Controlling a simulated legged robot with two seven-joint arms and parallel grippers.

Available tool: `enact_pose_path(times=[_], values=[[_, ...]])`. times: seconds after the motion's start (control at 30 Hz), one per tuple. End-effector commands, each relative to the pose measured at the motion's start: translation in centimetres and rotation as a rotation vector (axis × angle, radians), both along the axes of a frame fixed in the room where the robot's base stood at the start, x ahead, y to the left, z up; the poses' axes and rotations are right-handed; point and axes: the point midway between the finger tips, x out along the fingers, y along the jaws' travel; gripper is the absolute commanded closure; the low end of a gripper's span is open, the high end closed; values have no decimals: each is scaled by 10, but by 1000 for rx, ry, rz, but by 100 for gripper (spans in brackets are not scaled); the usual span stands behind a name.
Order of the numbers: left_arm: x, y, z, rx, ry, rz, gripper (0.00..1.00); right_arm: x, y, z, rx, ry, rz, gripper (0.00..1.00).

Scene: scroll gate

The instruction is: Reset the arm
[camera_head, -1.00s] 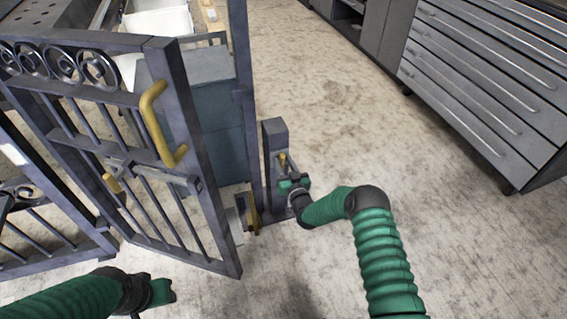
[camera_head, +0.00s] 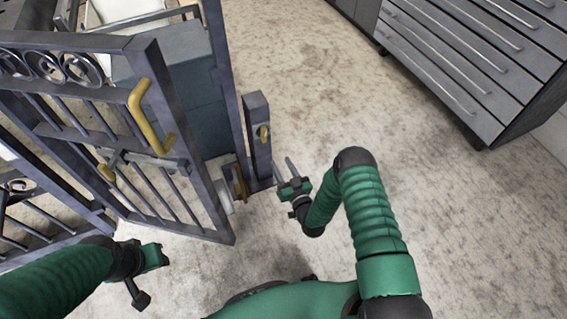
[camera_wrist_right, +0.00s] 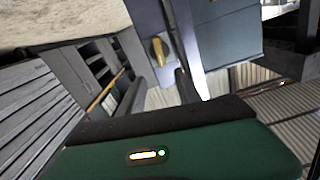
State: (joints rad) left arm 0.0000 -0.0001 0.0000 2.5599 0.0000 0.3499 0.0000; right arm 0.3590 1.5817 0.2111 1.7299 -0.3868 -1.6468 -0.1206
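My right gripper (camera_head: 285,168) is open and empty, just right of the short dark post (camera_head: 257,150) and apart from it. A small yellow knob (camera_head: 264,133) sits on that post. In the right wrist view the two dark fingers (camera_wrist_right: 157,90) stand apart, with a yellow knob (camera_wrist_right: 158,51) beyond them. My left gripper (camera_head: 155,257) is low at the left, in front of the gate; its fingers are too unclear to judge. The dark metal gate (camera_head: 176,115) stands swung at an angle, with a yellow handle (camera_head: 147,118) on it.
A yellow and metal piece (camera_head: 238,185) is low by the post's foot. A blue-grey cabinet (camera_head: 180,90) stands behind the gate. Grey drawers (camera_head: 450,70) stand at the upper right. The floor (camera_head: 320,80) between post and drawers is clear.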

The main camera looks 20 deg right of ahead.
Motion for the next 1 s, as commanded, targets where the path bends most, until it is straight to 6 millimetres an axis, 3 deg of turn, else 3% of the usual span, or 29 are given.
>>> enact_pose_path(times=[0.2, 0.57, 0.67, 0.8, 0.87, 1.0], values=[[0, 0, 5, 0, 0, 0, 62, -14, -1, -1, -1, 1, 0, 60], [0, 0, 4, 0, 0, 0, 62, -13, -1, 0, -1, 1, 0, 60], [0, 0, 4, 0, 0, 0, 62, -4, 2, 6, -15, 32, 19, 60], [0, 0, 5, 0, 0, 0, 62, 19, 13, 32, -85, 213, 91, 60], [0, 0, 4, 0, 0, 0, 62, 21, 17, 47, -124, 330, 118, 60], [0, 0, 4, 0, 0, 0, 62, -7, 19, 85, -197, 612, 135, 60]])
